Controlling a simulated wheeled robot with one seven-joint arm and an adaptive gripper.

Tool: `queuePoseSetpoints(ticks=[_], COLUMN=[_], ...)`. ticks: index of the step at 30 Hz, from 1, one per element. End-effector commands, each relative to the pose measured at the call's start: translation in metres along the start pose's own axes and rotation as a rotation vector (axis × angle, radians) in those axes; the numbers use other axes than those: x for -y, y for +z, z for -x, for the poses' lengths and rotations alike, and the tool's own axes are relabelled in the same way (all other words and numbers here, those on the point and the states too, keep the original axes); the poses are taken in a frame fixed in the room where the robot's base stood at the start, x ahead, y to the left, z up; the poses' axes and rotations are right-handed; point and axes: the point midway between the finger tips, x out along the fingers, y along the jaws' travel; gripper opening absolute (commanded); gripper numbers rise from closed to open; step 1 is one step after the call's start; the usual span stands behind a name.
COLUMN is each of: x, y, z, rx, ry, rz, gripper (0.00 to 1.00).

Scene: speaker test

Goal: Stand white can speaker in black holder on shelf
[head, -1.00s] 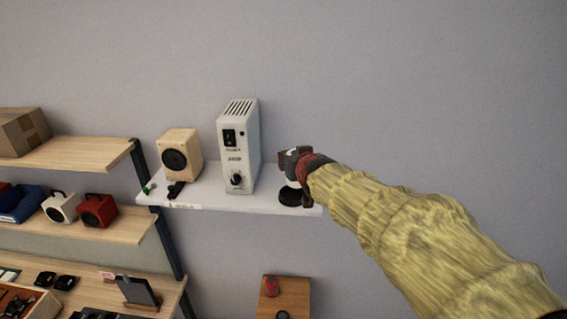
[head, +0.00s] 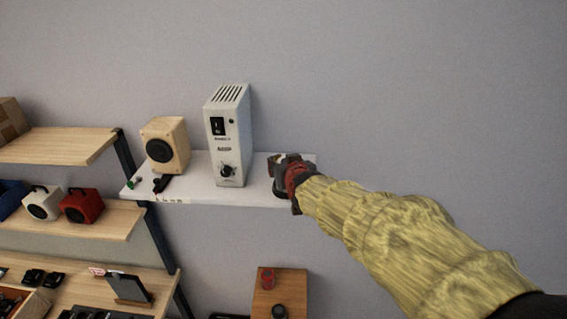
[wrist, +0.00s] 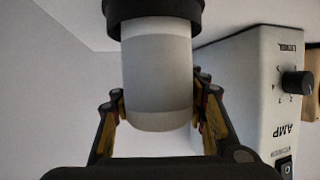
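The white can speaker (wrist: 157,75) is upright between the fingers of my gripper (wrist: 158,105) in the wrist view, with both fingertips against its sides. One end of it meets the black holder (wrist: 153,14), whose rim overlaps that end; how deep it sits I cannot tell. In the head view my gripper (head: 291,173) is low over the right end of the white shelf (head: 202,193), at the holder (head: 281,193). The can is mostly hidden there by the gripper.
A tall white amp (head: 229,140) stands on the shelf left of my gripper. A wooden speaker (head: 165,146) is farther left, with a small dark item (head: 162,183) near the front edge. A wooden rack (head: 60,146) is at the left. The wall right of the shelf is bare.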

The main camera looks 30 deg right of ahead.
Motion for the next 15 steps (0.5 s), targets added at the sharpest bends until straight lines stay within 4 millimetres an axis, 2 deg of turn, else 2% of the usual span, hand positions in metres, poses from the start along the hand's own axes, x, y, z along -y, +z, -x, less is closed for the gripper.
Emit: queuePoseSetpoints(ticks=[11, 15], x=[0.0, 0.0], y=[0.0, 0.0], z=[-0.0001, -0.0002], rx=[0.0, 0.0], ry=[0.0, 0.0], rz=[0.0, 0.0], gripper=[0.6, 0.6])
